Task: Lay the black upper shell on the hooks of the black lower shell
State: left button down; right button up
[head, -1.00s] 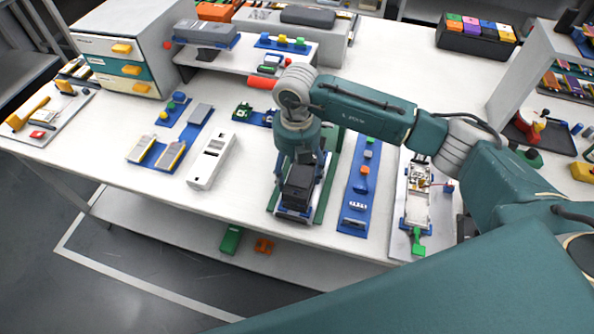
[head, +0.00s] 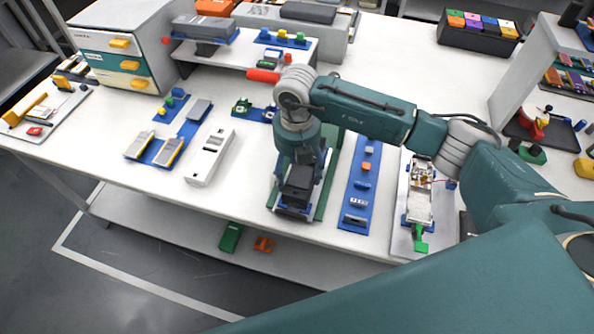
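My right gripper (head: 298,182) points down over a green board (head: 326,185) near the front edge of the table. Directly at its lower end is a dark, boxy shape (head: 298,192) above a pale piece with blue corner holders (head: 292,213). I cannot tell how much of this dark shape is shell and how much is gripper. The upper shell, the lower shell and its hooks cannot be told apart here. The fingertips are hidden, so their opening does not show. My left gripper is not in view.
A blue strip with small parts (head: 357,190) and a grey board with an open device (head: 400,230) lie to the right. A white device (head: 211,157) and blue holders (head: 160,150) lie to the left. A raised white shelf (head: 245,57) stands behind.

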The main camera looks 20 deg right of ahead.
aim_at(297, 171)
jog(key=o, duration=0.5)
jog(key=shift+c, duration=0.2)
notch_tip(297, 171, up, 12)
dwell(0.4)
